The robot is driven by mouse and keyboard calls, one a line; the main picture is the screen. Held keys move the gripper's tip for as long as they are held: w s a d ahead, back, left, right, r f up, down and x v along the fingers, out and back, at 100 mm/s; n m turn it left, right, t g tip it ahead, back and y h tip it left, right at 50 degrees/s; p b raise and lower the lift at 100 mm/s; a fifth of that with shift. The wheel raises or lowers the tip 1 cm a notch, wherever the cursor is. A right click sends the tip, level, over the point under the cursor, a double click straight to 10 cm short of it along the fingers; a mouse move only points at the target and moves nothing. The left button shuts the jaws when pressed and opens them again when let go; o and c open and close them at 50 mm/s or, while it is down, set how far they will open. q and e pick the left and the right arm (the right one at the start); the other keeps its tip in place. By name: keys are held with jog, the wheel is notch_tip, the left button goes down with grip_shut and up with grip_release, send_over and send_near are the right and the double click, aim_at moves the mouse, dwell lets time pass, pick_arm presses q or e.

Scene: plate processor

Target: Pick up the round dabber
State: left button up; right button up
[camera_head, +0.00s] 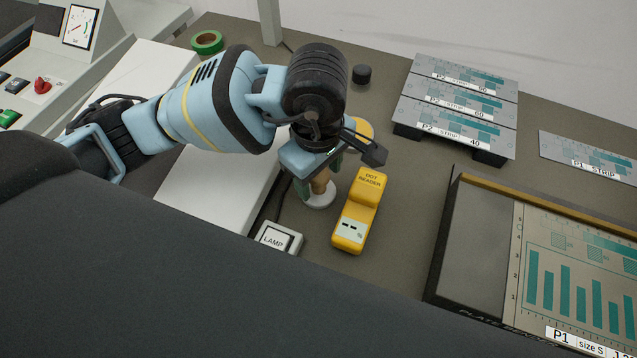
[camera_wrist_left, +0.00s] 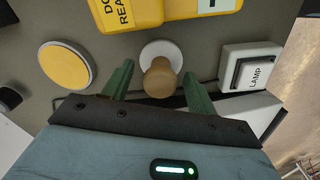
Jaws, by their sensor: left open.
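The round dabber (camera_head: 318,198) has a wooden handle on a white round base and stands on the grey-brown bench, left of the yellow dot reader. In the left wrist view the dabber (camera_wrist_left: 158,77) shows from above, its handle between my two green fingers. My left gripper (camera_head: 317,181) is open above and around the handle, which it partly hides in the head view. In the wrist view the left gripper (camera_wrist_left: 158,70) shows a gap between each finger and the handle. My right gripper is not in view.
The yellow dot reader (camera_head: 360,212) stands close to the right of the dabber. A lamp switch (camera_head: 279,238) is at its lower left. A round yellow disc (camera_wrist_left: 66,65) lies nearby. A framed plate tray (camera_head: 470,240) and strips (camera_head: 455,105) are farther right.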

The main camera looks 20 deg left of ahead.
pick_arm(q)
jog(key=shift+f, duration=0.4)
jog(key=c, duration=1)
jog(key=shift+r, duration=0.1)
jog(key=shift+c, duration=0.2)
notch_tip(320, 180, up, 10)
jog(key=shift+f, duration=0.1)
